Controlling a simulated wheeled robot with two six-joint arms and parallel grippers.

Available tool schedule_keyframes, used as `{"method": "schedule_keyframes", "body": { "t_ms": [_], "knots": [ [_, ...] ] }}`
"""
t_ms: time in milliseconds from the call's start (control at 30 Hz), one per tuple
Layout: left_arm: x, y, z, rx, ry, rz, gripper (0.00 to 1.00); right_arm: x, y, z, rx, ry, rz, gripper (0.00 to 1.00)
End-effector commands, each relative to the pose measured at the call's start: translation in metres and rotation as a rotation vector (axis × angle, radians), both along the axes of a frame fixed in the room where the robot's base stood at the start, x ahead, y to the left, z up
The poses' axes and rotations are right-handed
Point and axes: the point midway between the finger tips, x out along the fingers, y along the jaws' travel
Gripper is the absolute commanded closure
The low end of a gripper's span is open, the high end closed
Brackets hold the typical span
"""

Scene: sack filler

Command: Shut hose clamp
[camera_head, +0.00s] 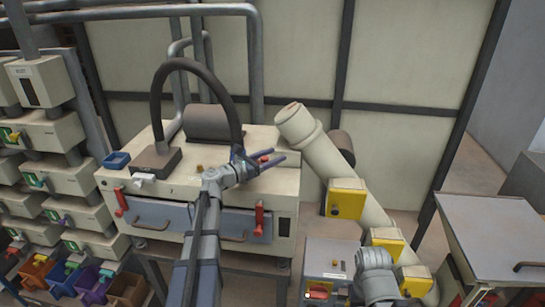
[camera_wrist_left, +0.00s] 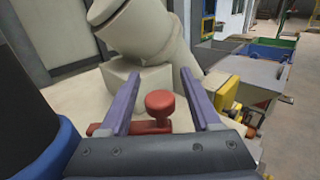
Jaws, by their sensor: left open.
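The hose clamp shows as a red knob on a red bar (camera_wrist_left: 160,104) in the left wrist view, beside a blue ring on the black hose. In the head view a small red part (camera_head: 265,158) shows at the same place. The black hose (camera_head: 212,80) arches over the cream machine and comes down behind my left gripper. My left gripper (camera_head: 279,158) is open. Its two purple fingers (camera_wrist_left: 160,82) stand on either side of the red knob, with a gap to it on both sides. The wrist housing hides the lower part of the clamp. My right gripper is not in view.
The cream machine (camera_head: 175,185) has red-handled latches on its front. A slanted cream pipe (camera_head: 325,155) with yellow boxes (camera_head: 347,200) stands to the right of the gripper. A blue tray (camera_head: 116,161) sits on the machine's left. Grey pipes run behind.

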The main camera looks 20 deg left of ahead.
Motion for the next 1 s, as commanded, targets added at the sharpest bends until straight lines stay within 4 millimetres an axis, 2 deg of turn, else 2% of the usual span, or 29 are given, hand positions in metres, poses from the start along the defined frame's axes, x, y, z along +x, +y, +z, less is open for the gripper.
{"method": "schedule_keyframes", "body": {
  "t_ms": [500,700,933,1000],
  "knots": [
    [-0.060,0.034,0.000,0.000,0.000,0.002,0.36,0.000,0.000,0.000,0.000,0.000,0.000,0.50],
    [-0.067,0.039,0.000,0.000,0.000,0.001,0.36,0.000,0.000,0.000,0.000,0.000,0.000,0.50],
    [-0.067,0.039,0.000,0.000,0.000,0.000,0.36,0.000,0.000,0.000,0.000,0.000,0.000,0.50],
    [-0.067,0.038,-0.001,0.004,0.000,-0.001,0.44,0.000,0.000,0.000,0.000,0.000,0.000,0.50]
  ]
}}
